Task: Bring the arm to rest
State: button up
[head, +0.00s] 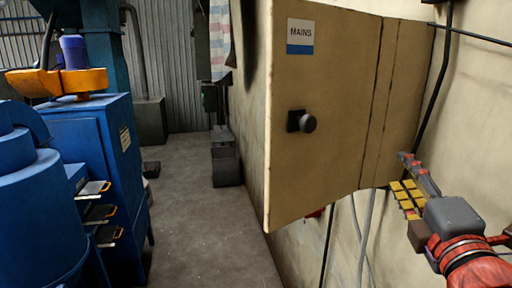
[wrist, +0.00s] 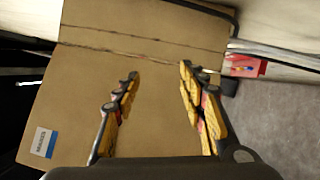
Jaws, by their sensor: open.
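My gripper (head: 406,182) is at the right of the head view, just below and beside the lower right edge of a tan electrical cabinet (head: 335,75). Its yellow and grey fingers are apart with nothing between them. In the wrist view my gripper (wrist: 160,75) shows both fingers spread, with the tan cabinet (wrist: 85,95) behind them. The cabinet carries a MAINS label (head: 300,36) and a black knob (head: 302,122). I cannot tell whether the fingers touch the cabinet.
Blue machines (head: 90,150) with an orange part (head: 58,82) on top stand at the left. Cables (head: 362,235) run down the wall below the cabinet. A red box (wrist: 246,64) is near the cabinet in the wrist view. The grey floor (head: 195,190) between is clear.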

jog(key=s+f+m+g+h+b, duration=0.25)
jog(key=f+m+g+b, duration=0.4)
jog(key=f+m, duration=1.2)
jog(key=s+a+f+g+y+b, duration=0.1)
jog(key=s+a+f+g, duration=0.1)
jog(key=f, duration=0.6)
jog(key=s+a+f+g+y+b, duration=0.1)
jog(key=s+a+f+g+y, duration=0.1)
jog(key=s+a+f, duration=0.2)
jog(key=s+a+f+g+y+b, duration=0.1)
jog(key=s+f, duration=0.5)
jog(key=f, duration=0.6)
jog(key=shift+a+f+g+y+b, duration=0.15)
jog(key=shift+a+g+y+b, duration=0.25)
jog(key=shift+a+g, duration=0.55)
jog(key=shift+w+m, duration=0.1)
jog(key=shift+m, duration=0.15)
